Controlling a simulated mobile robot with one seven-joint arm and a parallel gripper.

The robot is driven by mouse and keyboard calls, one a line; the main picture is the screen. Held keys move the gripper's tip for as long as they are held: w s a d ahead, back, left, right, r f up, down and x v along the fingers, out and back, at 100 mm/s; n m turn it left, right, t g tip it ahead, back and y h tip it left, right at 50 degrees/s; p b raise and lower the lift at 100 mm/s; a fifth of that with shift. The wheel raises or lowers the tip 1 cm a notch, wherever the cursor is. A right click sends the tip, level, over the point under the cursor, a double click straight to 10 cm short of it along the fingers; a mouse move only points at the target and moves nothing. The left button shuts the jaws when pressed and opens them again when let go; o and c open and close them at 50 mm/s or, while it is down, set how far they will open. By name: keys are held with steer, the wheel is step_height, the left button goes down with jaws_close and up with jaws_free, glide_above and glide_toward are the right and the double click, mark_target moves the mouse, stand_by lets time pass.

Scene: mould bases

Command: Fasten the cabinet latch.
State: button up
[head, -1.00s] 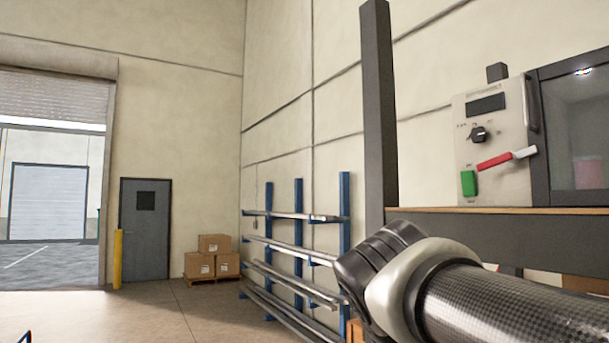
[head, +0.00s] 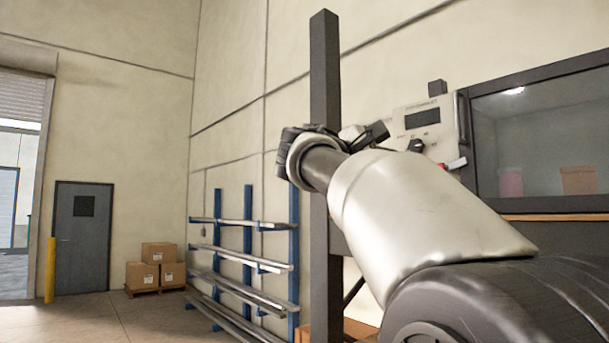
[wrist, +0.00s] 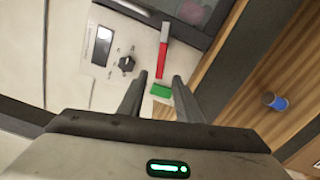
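The likely latch is a red lever (wrist: 163,57) with a white end on the cabinet's pale control panel (wrist: 84,75). A green block (wrist: 161,90) sits just beyond the lever's red end, with a small gap in the wrist view. My gripper (wrist: 160,76) is open and empty. Its fingers appear on either side of the green block and the lever's red end; depth is unclear. In the head view my gripper (head: 372,135) is beside the panel (head: 437,118). My arm hides the green block and most of the lever there; its white end (head: 456,163) shows.
A black knob (wrist: 126,64) sticks out of the panel near the fingers. The cabinet's dark-framed window (head: 540,140) is right of the panel. A dark post (head: 325,80) stands left of the panel.

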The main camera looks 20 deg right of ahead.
steer(key=p+x, duration=0.1)
steer(key=x, duration=0.8)
steer(key=shift+w+d+p, duration=0.15)
steer(key=shift+d+p, duration=0.1)
steer(key=shift+p, duration=0.05)
